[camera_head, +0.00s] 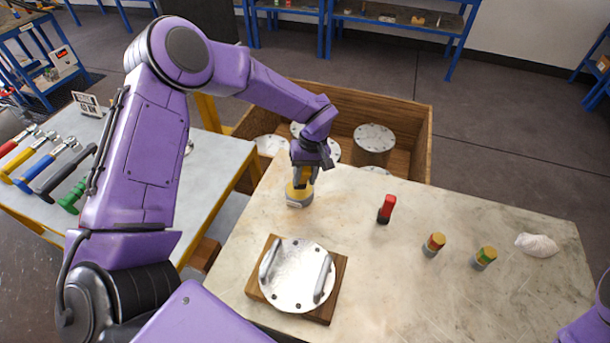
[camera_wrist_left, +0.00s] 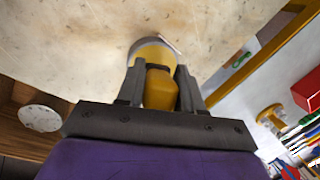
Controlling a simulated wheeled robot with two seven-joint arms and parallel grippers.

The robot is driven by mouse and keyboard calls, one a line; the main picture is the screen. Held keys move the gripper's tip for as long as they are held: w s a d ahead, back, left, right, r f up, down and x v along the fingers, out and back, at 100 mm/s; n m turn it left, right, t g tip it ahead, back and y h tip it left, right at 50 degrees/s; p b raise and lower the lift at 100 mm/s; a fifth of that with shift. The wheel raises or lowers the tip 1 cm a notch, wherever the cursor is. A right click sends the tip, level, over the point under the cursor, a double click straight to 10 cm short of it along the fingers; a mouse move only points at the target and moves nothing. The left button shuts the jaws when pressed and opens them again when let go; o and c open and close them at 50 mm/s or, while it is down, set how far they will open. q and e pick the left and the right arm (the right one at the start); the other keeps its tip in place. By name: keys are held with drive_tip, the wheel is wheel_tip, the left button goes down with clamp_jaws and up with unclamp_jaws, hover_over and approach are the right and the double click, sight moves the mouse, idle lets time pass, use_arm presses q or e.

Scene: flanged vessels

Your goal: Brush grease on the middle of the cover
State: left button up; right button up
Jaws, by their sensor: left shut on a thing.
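The cover (camera_head: 297,276) is a round, pale metal disc with bolt holes at its rim and two raised bar handles. It lies flat on a wooden board (camera_head: 257,293) at the front left of the table. My left gripper (camera_head: 303,181) points down at the table's back left, behind the cover and apart from it. It is shut on a yellow handle, seen between the fingers in the left wrist view (camera_wrist_left: 160,90). A wider grey-and-yellow end (camera_head: 297,197) is below the fingers, at the tabletop; whether it is a brush head or a pot is unclear. My right gripper is out of view.
A red-and-black object (camera_head: 387,209), two small grey pots with coloured tops (camera_head: 434,245) (camera_head: 484,258) and a white cloth (camera_head: 537,244) stand right of the cover. A wooden crate (camera_head: 421,140) with flanged vessels is behind. A side table (camera_head: 215,155) holds tools.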

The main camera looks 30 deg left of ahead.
use_arm(q)
drive_tip(key=shift+f, duration=0.5)
idle(0.5)
drive_tip(key=shift+s, duration=0.1)
idle(1.3)
drive_tip(key=p+v, duration=0.2)
drive_tip(key=s+p+v, duration=0.1)
drive_tip(key=p+v, duration=0.4)
drive_tip(key=shift+s+a, duration=0.1)
drive_tip(key=shift+a, duration=0.2)
idle(0.6)
